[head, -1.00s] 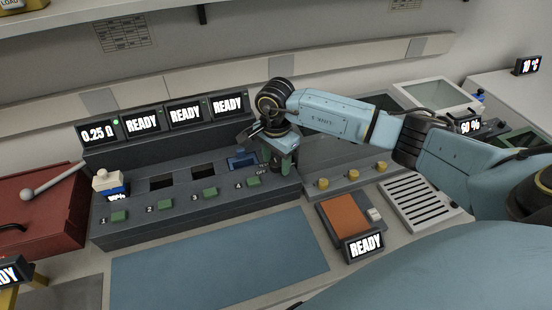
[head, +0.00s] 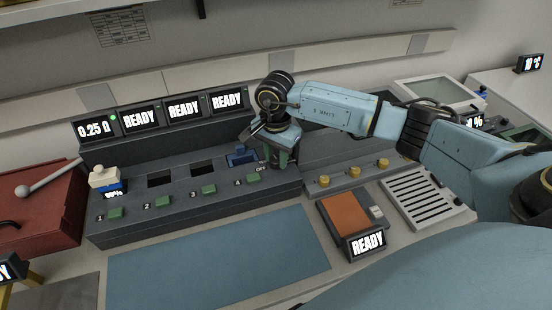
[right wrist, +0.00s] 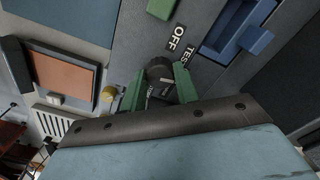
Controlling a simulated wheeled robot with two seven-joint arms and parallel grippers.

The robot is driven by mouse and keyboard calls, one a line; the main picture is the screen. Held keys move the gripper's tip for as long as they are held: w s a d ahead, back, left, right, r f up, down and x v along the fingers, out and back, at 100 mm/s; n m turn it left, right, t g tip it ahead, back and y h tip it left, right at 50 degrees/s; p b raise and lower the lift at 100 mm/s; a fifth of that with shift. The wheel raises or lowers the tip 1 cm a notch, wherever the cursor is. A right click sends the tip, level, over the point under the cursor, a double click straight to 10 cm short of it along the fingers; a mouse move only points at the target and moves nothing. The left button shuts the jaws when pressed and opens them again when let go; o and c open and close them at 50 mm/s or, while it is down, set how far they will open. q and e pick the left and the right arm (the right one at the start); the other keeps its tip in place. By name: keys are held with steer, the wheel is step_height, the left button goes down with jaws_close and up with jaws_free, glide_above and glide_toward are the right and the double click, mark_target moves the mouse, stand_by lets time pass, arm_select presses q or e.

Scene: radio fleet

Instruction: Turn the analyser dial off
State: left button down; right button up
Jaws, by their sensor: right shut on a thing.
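The analyser (head: 190,215) is a long dark grey console with several bays numbered along its front. Its dial (right wrist: 160,69) is a small dark knob at the right end, between the green fingertips of my right gripper (right wrist: 160,84) in the right wrist view. Beside it are white OFF (right wrist: 176,38) and TEST labels. In the wrist view the pointer's exact setting cannot be told. In the head view my right gripper (head: 281,157) is down at the console's right end, shut on the dial and hiding it. My left gripper is not in view.
A blue piece (head: 240,157) sits in bay 4, close to my gripper. A white and blue block (head: 105,178) stands in bay 1. Green buttons (head: 252,178) line the front. Yellow knobs (head: 353,174) and an orange pad (head: 345,212) lie to the right. A blue mat (head: 215,260) is clear.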

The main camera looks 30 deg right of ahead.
steer(key=n+b, duration=0.2)
steer(key=shift+f+n, duration=0.1)
steer(key=shift+n, duration=0.3)
steer(key=n+b, duration=0.3)
steer(key=shift+n, duration=0.3)
steer(key=shift+n+b, duration=0.4)
steer(key=n+b, duration=0.2)
steer(key=n, duration=0.1)
steer(key=shift+n, duration=0.4)
steer(key=n+b, duration=0.2)
steer(key=n, duration=0.1)
steer(key=shift+n+b, duration=0.3)
steer(key=shift+n, duration=0.5)
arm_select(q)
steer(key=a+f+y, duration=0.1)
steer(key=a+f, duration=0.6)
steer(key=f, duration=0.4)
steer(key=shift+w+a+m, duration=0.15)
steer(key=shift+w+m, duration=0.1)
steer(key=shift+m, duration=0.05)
arm_select(e)
steer(key=shift+r, duration=0.2)
steer(key=shift+n, duration=0.3)
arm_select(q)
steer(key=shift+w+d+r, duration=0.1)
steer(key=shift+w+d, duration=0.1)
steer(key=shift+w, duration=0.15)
